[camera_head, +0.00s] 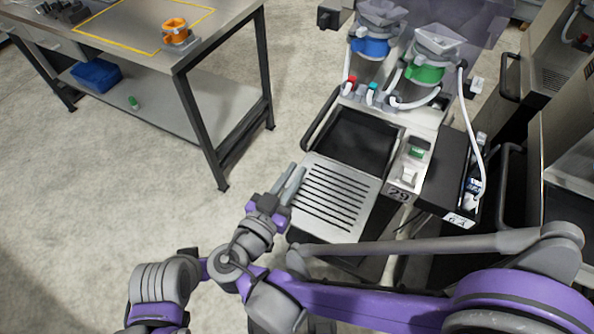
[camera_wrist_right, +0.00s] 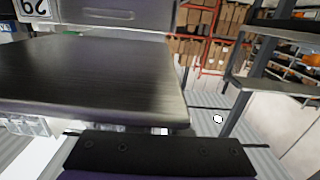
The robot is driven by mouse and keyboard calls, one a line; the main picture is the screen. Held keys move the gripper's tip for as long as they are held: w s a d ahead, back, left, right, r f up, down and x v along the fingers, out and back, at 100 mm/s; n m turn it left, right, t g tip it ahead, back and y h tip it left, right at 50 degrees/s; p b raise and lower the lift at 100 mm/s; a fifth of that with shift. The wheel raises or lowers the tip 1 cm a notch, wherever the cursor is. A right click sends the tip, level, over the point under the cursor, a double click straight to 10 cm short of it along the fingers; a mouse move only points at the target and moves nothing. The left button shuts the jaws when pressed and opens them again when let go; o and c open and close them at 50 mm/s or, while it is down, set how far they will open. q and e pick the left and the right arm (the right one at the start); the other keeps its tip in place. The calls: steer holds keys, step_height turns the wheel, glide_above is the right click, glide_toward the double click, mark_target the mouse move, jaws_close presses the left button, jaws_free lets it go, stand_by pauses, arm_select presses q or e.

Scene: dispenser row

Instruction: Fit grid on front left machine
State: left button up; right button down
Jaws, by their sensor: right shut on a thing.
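The grid (camera_head: 333,196) is a light metal plate with a row of dark slots, in the head view. It lies over the front of the machine (camera_head: 424,120) labelled 29, just in front of a dark rectangular recess (camera_head: 356,137). My right gripper (camera_head: 291,184) is shut on the grid's left edge. I cannot tell whether the grid rests on the machine or is held clear of it. In the right wrist view a dark brushed metal surface (camera_wrist_right: 95,75) fills the left, with the 29 label upside down behind it. My left gripper is out of view.
A grey workbench (camera_head: 215,40) at upper left carries an orange ring-shaped part (camera_head: 176,32); a blue bin (camera_head: 97,75) sits on its lower shelf. Blue (camera_head: 371,45) and green (camera_head: 426,70) collars sit above the machine. More machines stand close on the right. Floor at left is clear.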

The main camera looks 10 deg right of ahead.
steer(key=shift+w, duration=0.2)
steer(key=shift+x, duration=0.95)
steer(key=shift+r+x, duration=0.2)
steer(key=shift+x, duration=2.75)
steer(key=shift+r+x, duration=0.15)
steer(key=shift+x, duration=2.8)
steer(key=shift+r+x, duration=0.2)
steer(key=shift+x, duration=2.8)
steer(key=shift+f+b, duration=0.6)
steer(key=shift+f, duration=0.2)
steer(key=c, duration=0.8)
jaws_free()
steer(key=v, duration=1.1)
steer(key=shift+d, duration=0.1)
